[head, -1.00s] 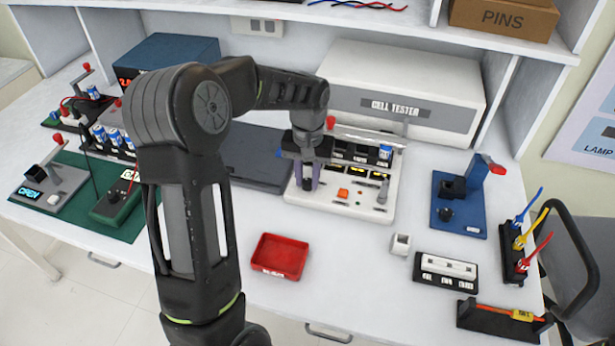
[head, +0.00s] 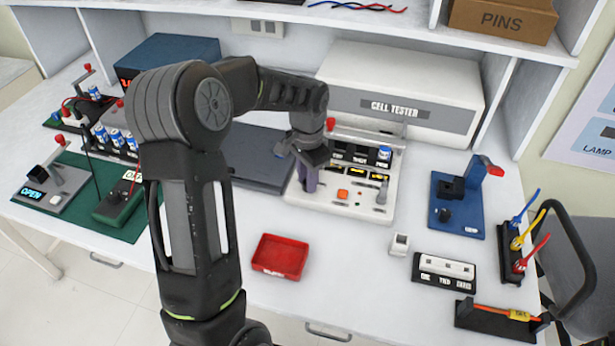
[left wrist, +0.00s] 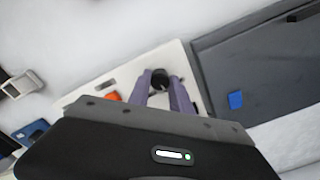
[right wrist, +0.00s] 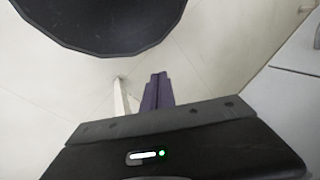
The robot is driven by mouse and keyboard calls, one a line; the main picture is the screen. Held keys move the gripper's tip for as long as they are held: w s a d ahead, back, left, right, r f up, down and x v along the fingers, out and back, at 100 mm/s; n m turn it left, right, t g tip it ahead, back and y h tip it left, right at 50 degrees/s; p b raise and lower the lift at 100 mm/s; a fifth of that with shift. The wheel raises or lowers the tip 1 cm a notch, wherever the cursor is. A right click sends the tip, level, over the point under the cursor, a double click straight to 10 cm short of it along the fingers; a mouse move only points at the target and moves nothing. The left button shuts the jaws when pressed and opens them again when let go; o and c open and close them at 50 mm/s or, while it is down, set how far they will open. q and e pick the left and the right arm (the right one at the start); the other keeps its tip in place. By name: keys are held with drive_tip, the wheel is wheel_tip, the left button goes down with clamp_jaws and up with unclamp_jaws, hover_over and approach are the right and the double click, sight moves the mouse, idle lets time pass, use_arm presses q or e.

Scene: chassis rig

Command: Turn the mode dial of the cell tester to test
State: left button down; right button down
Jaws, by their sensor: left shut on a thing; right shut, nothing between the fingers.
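The cell tester (head: 398,95) is a white box at the back with a low white panel (head: 345,207) in front. Its panel carries an orange button (head: 343,194), small displays and a small lever (head: 382,192). My left gripper (head: 308,182) reaches down over the panel's left end. In the left wrist view its purple fingers (left wrist: 165,95) are shut on the black mode dial (left wrist: 160,78). The dial's pointer and marks cannot be read. My right gripper (right wrist: 157,92) is shut and empty, pointing toward the floor, away from the table.
A red tray (head: 280,257) lies on the front of the table. A dark flat slab (head: 255,157) lies left of the panel. A blue fixture (head: 458,205) stands to the right, with a black labelled holder (head: 445,272) before it.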

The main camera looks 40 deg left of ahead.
use_arm(q)
drive_tip(key=shift+m, duration=0.6)
drive_tip(key=c, duration=1.2)
unclamp_jaws()
drive_tip(key=shift+o, duration=0.2)
drive_tip(key=shift+r, duration=3.9)
drive_tip(key=shift+r, duration=0.1)
